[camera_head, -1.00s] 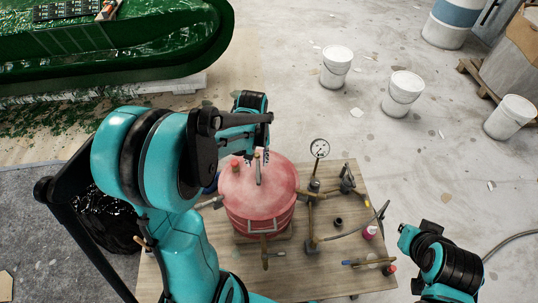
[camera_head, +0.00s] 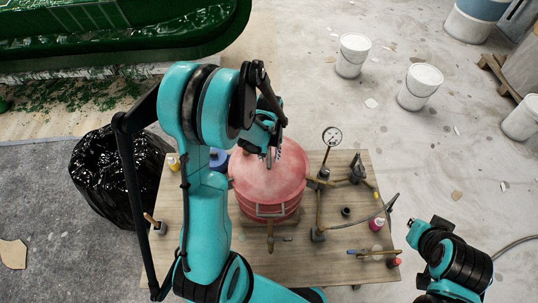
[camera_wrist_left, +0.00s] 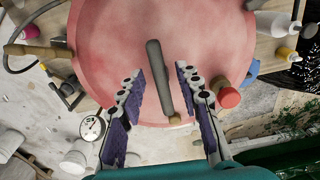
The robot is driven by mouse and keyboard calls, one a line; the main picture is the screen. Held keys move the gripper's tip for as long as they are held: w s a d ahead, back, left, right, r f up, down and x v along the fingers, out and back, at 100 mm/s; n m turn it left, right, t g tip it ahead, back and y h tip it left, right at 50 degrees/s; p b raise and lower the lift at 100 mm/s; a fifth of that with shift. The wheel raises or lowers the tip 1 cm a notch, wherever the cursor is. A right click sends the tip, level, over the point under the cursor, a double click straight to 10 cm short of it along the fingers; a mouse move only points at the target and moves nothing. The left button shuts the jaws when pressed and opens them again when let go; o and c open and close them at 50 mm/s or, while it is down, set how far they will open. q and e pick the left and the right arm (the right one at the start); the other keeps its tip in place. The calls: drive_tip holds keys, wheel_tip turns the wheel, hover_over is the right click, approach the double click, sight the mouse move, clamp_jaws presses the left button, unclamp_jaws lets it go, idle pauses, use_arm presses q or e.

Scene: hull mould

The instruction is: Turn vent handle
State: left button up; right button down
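The red pressure pot (camera_head: 268,182) stands on the wooden board, its round pink-red lid filling much of the left wrist view (camera_wrist_left: 110,50). A grey bar-shaped handle (camera_wrist_left: 157,70) sits on the lid, with a brass-coloured end near the rim. My left gripper (camera_wrist_left: 160,80) is open over the lid. In the left wrist view its two ridged fingers lie on either side of the handle, with gaps on both sides and no visible contact. In the head view the left gripper (camera_head: 275,153) partly covers the lid's far side. My right gripper is out of view.
A pressure gauge (camera_head: 332,137) and pipe fittings stand right of the pot on the wooden board (camera_head: 350,225). A red cap (camera_wrist_left: 228,97) is close to one finger. A black bag (camera_head: 112,180) lies left. White buckets (camera_head: 420,87) stand on the floor behind.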

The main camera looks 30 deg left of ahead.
use_arm(q)
clamp_jaws()
drive_tip(key=m+b, duration=0.2)
drive_tip(key=m, duration=0.1)
drive_tip(key=shift+a+f, duration=0.1)
drive_tip(key=m+b, duration=0.1)
drive_tip(key=m, duration=0.2)
drive_tip(key=shift+a+m+b, duration=0.2)
drive_tip(key=shift+m+b, duration=0.15)
drive_tip(key=shift+m, duration=0.05)
drive_tip(key=m, duration=0.1)
drive_tip(key=m+b, duration=0.1)
drive_tip(key=m, duration=0.1)
drive_tip(key=m+b, duration=0.1)
drive_tip(key=m, duration=0.1)
drive_tip(key=shift+a, duration=0.25)
drive_tip(key=m, duration=0.2)
drive_tip(key=m+b, duration=0.1)
drive_tip(key=m, duration=0.2)
drive_tip(key=shift+w+a, duration=0.15)
drive_tip(key=shift+w, duration=0.05)
drive_tip(key=shift+m, duration=0.4)
